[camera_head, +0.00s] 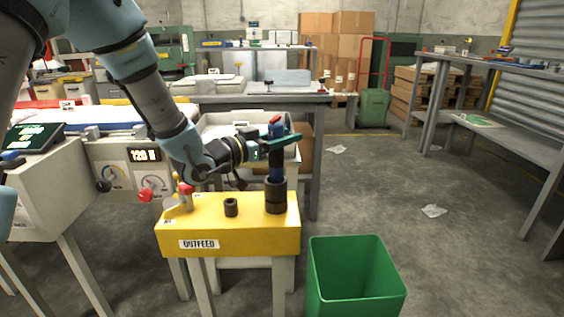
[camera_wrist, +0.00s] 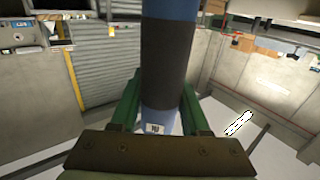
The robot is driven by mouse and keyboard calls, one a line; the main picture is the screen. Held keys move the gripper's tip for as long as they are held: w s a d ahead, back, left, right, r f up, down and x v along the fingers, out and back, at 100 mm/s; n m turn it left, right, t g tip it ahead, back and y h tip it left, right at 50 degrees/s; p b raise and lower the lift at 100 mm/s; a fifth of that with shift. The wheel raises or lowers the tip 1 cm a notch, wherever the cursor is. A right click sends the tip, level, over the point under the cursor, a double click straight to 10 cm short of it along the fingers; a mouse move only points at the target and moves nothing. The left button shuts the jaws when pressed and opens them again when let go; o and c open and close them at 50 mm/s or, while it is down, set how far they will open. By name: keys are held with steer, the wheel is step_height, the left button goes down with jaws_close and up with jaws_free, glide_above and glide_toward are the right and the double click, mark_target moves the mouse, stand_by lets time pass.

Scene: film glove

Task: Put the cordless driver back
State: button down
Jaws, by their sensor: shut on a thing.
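The cordless driver is upright, a blue body (camera_head: 276,165) with a dark band and a red part at its top. In the wrist view it is a blue and dark grey cylinder (camera_wrist: 166,60). My gripper (camera_head: 283,140) is shut on its upper part, with green fingers on both sides in the wrist view (camera_wrist: 160,105). A dark stepped round holder (camera_head: 275,195) stands directly under the driver on the yellow OUTFEED table (camera_head: 215,240). The driver's lower end meets the holder's top in the picture; how deep it sits I cannot tell.
A small dark cup (camera_head: 231,207) stands left of the holder. A red-topped piece (camera_head: 185,190) is at the table's left end. A green bin (camera_head: 356,275) stands on the floor at front right. A white tray (camera_head: 225,125) is behind. The floor to the right is mostly clear.

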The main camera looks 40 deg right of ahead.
steer(key=shift+f, duration=2.05)
steer(key=shift+b, duration=0.3)
steer(key=shift+f, duration=0.2)
steer(key=shift+c, duration=1.9)
jaws_free()
steer(key=shift+r, duration=0.2)
steer(key=a, duration=1.2)
steer(key=shift+w, duration=0.35)
